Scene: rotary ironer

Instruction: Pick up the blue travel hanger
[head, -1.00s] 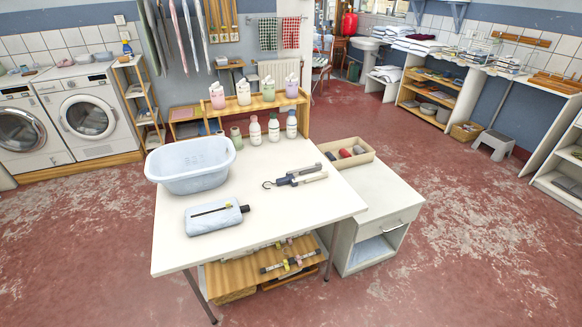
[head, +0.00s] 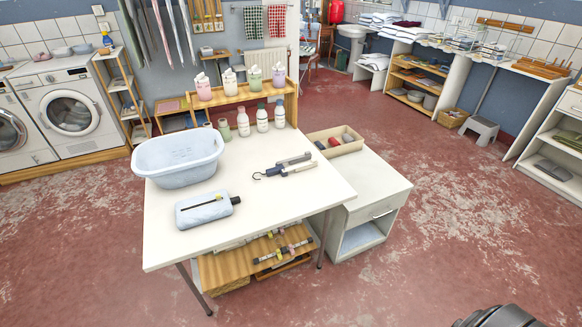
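A folded travel hanger (head: 285,167) lies flat on the white table, right of the middle. It has a dark hook pointing left, one dark blue-grey arm and one whitish arm. No plainly blue hanger stands out elsewhere. A light blue pouch (head: 204,209) with a dark zip lies nearer the table's front left. Neither of my grippers can be made out. A dark ribbed shape at the bottom right edge seems to be part of my own arm. Nothing touches the hanger.
The white table (head: 265,222) also holds a pale blue tub (head: 178,162) at the back left and several bottles at the back. A wooden tray (head: 335,147) sits on the drawer cabinet (head: 372,190) to the right. Red floor is open in front and to the right.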

